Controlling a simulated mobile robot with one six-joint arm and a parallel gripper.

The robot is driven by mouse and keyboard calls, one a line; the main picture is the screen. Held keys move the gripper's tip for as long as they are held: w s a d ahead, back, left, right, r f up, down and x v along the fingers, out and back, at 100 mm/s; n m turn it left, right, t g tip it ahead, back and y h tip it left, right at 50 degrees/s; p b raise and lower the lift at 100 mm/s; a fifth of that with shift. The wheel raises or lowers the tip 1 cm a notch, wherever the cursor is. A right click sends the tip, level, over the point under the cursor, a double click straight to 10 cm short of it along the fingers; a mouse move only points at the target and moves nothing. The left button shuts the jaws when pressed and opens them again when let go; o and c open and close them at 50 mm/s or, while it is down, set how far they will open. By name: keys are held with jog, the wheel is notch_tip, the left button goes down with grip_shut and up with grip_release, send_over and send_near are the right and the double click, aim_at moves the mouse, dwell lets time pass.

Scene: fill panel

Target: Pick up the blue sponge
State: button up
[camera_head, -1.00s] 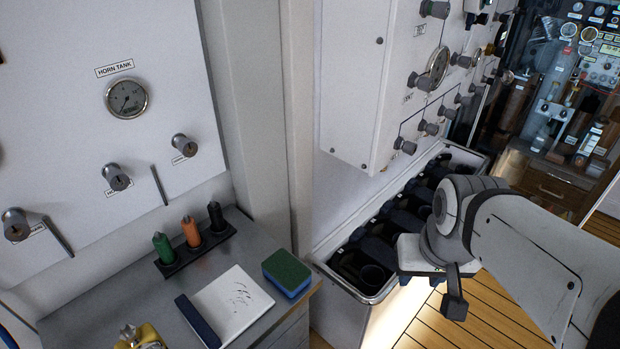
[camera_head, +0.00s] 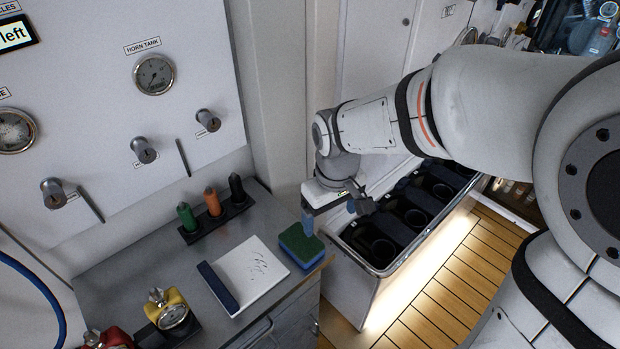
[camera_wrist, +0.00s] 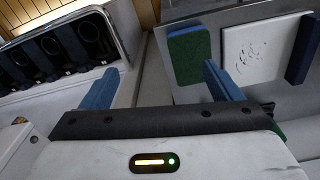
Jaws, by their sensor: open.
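The blue sponge (camera_head: 300,245), with a green top, lies flat on the grey counter near its right front corner. In the wrist view the sponge (camera_wrist: 188,56) shows its green face with a blue edge, beyond the right finger. My gripper (camera_head: 332,212) is open and empty, above and close to the sponge on its right side. In the wrist view the blue fingers of my gripper (camera_wrist: 160,85) stand wide apart, with the right finger nearest the sponge. I cannot tell whether that finger touches it.
A white notepad with a dark blue band (camera_head: 250,275) lies left of the sponge. A black rack with green, orange and black markers (camera_head: 213,212) stands behind it. A bin row (camera_head: 400,225) is right of the counter.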

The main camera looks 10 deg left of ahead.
jog(key=n, duration=0.2)
send_over(301, 241)
notch_tip(301, 241, down, 2)
jog(key=shift+w+d+g+p, duration=0.15)
jog(key=shift+g+p, duration=0.15)
notch_tip(301, 241, down, 8)
jog(key=shift+r+p, duration=0.1)
jog(key=shift+p, duration=0.4)
jog(key=shift+c, duration=0.2)
jog(key=c, duration=1)
notch_tip(301, 241, up, 10)
jog(key=shift+r+b, duration=0.1)
jog(key=shift+b, duration=0.3)
